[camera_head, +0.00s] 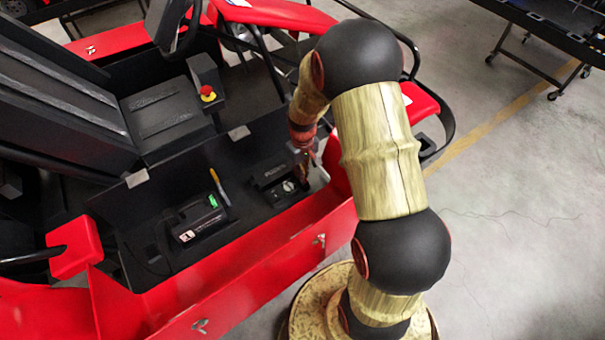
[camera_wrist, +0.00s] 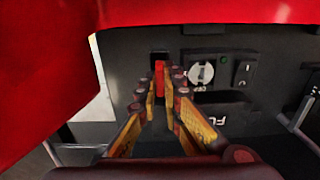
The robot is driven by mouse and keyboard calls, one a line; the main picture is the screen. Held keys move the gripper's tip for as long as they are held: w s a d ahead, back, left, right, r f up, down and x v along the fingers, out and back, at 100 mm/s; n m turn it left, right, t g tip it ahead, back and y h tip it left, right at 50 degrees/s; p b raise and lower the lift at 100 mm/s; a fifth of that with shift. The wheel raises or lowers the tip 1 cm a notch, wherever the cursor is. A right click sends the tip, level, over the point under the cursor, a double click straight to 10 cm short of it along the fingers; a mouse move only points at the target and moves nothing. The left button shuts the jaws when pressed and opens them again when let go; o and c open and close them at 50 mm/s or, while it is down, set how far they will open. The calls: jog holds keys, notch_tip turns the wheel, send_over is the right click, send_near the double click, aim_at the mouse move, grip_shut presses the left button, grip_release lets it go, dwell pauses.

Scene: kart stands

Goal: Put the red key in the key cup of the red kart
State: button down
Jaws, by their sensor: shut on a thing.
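The red key (camera_wrist: 160,76) is a small upright red strip between my gripper's fingertips in the wrist view. My gripper (camera_wrist: 166,90) is shut on it, with orange-yellow fingers on both sides. A dark square opening (camera_wrist: 158,57), perhaps the key cup, lies right behind the key's upper end. I cannot tell whether the key is inside it or in front of it. In the head view the red kart (camera_head: 285,250) stands at the left, and my arm reaches down to its side tray. The fingertips and key are too small to make out there.
A panel with a round white dial (camera_wrist: 201,73) and a rocker switch (camera_wrist: 243,73) is just right of my fingers. Red bodywork (camera_wrist: 45,85) is close at the left and above. A black battery-like box (camera_head: 195,220) and a yellow-handled tool (camera_head: 219,187) lie in the tray.

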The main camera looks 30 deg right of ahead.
jog(key=shift+f, duration=0.15)
jog(key=c, duration=2)
grip_release()
jog(key=shift+o, duration=0.2)
jog(key=s+a+r+t, duration=0.1)
jog(key=s+a+r, duration=0.1)
jog(key=r, duration=0.7)
jog(key=s+a+r+t+p, duration=0.1)
jog(key=s+a+r, duration=0.15)
jog(key=r, duration=0.65)
jog(key=s+a+r, duration=0.1)
jog(key=a+r, duration=0.2)
jog(key=r, duration=0.6)
jog(key=s+a+r+t, duration=0.1)
jog(key=s+a+r, duration=0.2)
jog(key=s, duration=0.4)
jog(key=s+a+r+t, duration=0.2)
jog(key=s+a+r, duration=0.1)
jog(key=s+r, duration=0.3)
jog(key=shift+s+a+t, duration=0.3)
jog(key=shift+s+a, duration=0.05)
jog(key=shift+s, duration=0.45)
